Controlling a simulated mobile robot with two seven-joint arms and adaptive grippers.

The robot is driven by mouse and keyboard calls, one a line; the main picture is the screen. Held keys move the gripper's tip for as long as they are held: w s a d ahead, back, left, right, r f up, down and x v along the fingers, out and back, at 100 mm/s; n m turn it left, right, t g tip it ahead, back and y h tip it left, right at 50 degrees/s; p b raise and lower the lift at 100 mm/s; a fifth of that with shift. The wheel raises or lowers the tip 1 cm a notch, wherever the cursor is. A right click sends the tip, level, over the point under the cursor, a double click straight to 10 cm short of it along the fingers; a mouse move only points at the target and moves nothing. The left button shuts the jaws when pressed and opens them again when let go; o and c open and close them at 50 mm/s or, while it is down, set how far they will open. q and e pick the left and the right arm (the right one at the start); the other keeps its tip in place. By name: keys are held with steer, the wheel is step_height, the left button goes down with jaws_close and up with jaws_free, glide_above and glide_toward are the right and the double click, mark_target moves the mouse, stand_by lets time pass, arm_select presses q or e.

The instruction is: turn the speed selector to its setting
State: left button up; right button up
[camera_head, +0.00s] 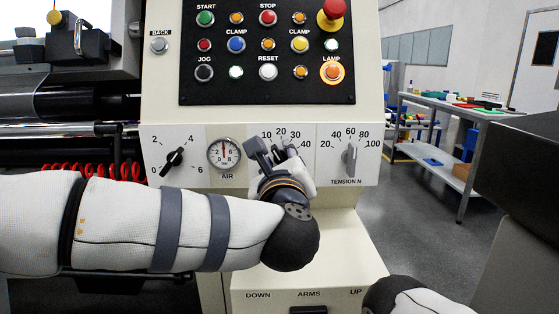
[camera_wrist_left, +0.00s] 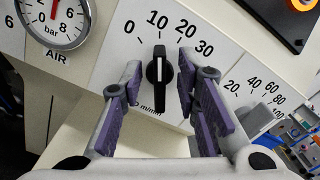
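The speed selector (camera_wrist_left: 158,78) is a black knob with a white line on a scale marked from 0 past 30 in m/min. In the left wrist view its line points straight up, toward the 10 mark. My right gripper is out of view.
The air gauge (camera_head: 224,154) and a black 0-to-6 knob (camera_head: 173,159) are left of the selector. The grey tension knob (camera_head: 350,158) is to its right. A button panel (camera_head: 267,87) with a red mushroom button (camera_head: 332,12) is above.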

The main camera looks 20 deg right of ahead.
arm_select(q)
steer(key=shift+c, duration=0.3)
jaws_close()
steer(key=shift+m, duration=0.3)
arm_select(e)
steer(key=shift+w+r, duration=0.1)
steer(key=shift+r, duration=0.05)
arm_select(q)
steer(key=shift+r+m+p, duration=0.2)
steer(key=shift+m+p, duration=0.25)
steer(key=shift+m, duration=0.55)
steer(key=m, duration=0.2)
steer(key=m+p, duration=0.2)
steer(key=m, duration=0.1)
steer(key=shift+s+d+m, duration=0.15)
steer(key=shift+d+m, duration=0.1)
steer(key=shift+m, duration=0.05)
steer(key=shift+d+f+m+p, duration=0.15)
steer(key=shift+m+p, duration=0.5)
steer(key=shift+m, duration=1.75)
steer(key=shift+d+f+m+p, duration=0.15)
steer(key=shift+m+p, duration=0.5)
steer(key=shift+m, duration=1.75)
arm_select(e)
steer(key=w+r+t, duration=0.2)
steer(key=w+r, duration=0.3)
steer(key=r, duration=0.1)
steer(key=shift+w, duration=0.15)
